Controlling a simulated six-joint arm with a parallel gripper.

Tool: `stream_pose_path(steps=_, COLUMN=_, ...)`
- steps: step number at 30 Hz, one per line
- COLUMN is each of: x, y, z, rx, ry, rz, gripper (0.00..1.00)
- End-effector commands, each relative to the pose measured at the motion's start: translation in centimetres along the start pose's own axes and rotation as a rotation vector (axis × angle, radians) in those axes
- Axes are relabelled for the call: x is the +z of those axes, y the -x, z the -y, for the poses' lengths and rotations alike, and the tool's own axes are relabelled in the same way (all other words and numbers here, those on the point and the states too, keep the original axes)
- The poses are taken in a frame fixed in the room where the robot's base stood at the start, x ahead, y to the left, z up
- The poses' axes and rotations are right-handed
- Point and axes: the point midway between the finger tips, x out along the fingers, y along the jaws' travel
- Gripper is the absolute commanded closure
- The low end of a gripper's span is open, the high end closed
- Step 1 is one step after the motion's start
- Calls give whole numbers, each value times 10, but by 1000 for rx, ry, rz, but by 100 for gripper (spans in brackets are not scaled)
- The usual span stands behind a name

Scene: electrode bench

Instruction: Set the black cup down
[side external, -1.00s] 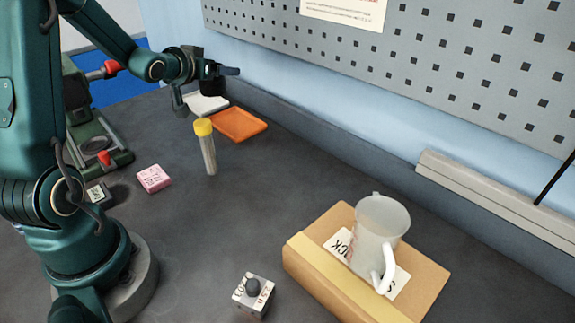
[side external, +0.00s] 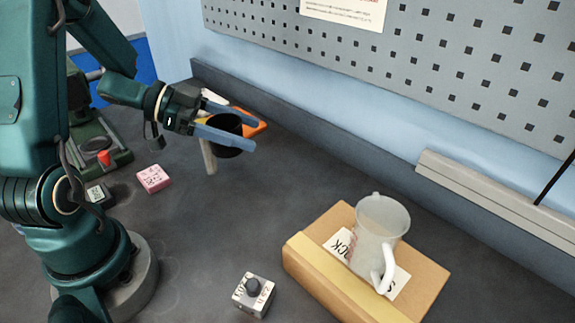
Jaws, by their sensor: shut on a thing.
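The black cup (side external: 226,139) is in the side external view, left of the middle, held in the air above the bench. My gripper (side external: 238,134) is shut on it, with one blue-grey finger on each side of the cup. The cup's open top faces up and looks slightly tilted. The cup and gripper hide part of the yellow-capped tube (side external: 209,157) and much of the orange tray (side external: 256,127) behind them.
A white measuring jug (side external: 379,235) stands on a cardboard box (side external: 427,281) at the right. A small box with a dark knob (side external: 253,294) sits at the front. A pink block (side external: 153,179) lies at the left. The middle of the grey bench (side external: 255,215) is clear.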

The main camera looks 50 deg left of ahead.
Motion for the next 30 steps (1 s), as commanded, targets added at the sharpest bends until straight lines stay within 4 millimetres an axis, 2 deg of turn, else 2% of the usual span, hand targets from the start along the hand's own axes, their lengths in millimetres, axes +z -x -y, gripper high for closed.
stream_pose_path(steps=5, x=8, y=-27, z=-20, rx=23, ry=0, rz=1, gripper=78)
stream_pose_path(steps=12, x=21, y=-80, z=-48, rx=23, ry=2, rz=3, gripper=78)
stream_pose_path(steps=18, x=28, y=-112, z=-64, rx=18, ry=-2, rz=3, gripper=78)
stream_pose_path(steps=26, x=38, y=-118, z=-64, rx=9, ry=-2, rz=3, gripper=78)
stream_pose_path(steps=30, x=52, y=-124, z=-64, rx=11, ry=0, rz=5, gripper=78)
